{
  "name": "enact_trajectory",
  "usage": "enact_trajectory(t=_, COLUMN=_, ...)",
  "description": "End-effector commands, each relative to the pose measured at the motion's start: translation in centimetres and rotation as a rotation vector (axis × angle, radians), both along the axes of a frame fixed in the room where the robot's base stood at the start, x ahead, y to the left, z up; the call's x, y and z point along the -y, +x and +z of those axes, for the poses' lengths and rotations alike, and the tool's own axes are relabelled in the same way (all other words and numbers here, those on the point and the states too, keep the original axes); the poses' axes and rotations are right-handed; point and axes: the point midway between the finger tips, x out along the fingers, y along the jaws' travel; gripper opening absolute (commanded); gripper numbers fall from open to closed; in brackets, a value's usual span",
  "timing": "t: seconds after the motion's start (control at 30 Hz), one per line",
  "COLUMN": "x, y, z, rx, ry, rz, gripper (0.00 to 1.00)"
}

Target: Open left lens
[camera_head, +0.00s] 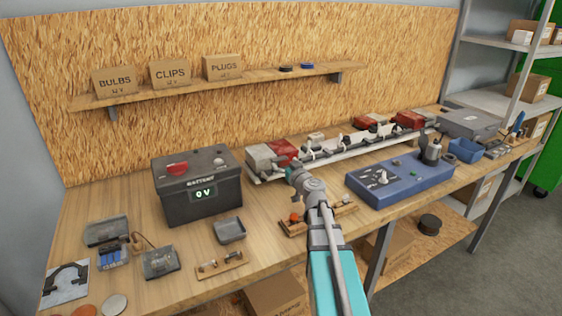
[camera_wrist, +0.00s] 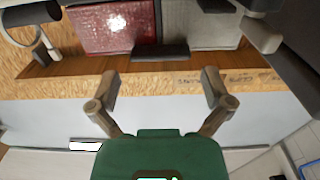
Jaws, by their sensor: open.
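The left light unit on the trailer bar has a grey part (camera_head: 261,158) and a red lens (camera_head: 284,151) side by side. In the wrist view the red lens (camera_wrist: 115,27) is at upper left and the grey part (camera_wrist: 200,27) is beside it. A dark tab (camera_wrist: 160,52) is at the near edge between them. My gripper (camera_wrist: 160,85) is open and empty, its fingers apart and short of the unit. In the head view my gripper (camera_head: 296,175) is just in front of the unit, and the arm hides some of the bench.
A black battery box (camera_head: 198,188) reading 0 V stands left of the unit. A blue device (camera_head: 400,178) is to the right. A small wooden holder (camera_head: 331,216) lies near the bench front. The right light unit (camera_head: 410,119) is at the bar's far end.

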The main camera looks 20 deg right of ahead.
Motion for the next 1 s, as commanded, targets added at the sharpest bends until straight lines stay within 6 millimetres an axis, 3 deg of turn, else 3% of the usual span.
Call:
enact_trajectory(t=0.23, x=-0.1, y=2.7, z=0.0, rx=0.0, ry=0.0, rz=0.0, gripper=1.0)
enact_trajectory(t=0.7, x=-0.2, y=3.2, z=0.0, rx=0.0, ry=0.0, rz=0.0, gripper=0.98)
enact_trajectory(t=1.0, x=-0.2, y=3.2, z=0.0, rx=0.0, ry=0.0, rz=0.0, gripper=0.42)
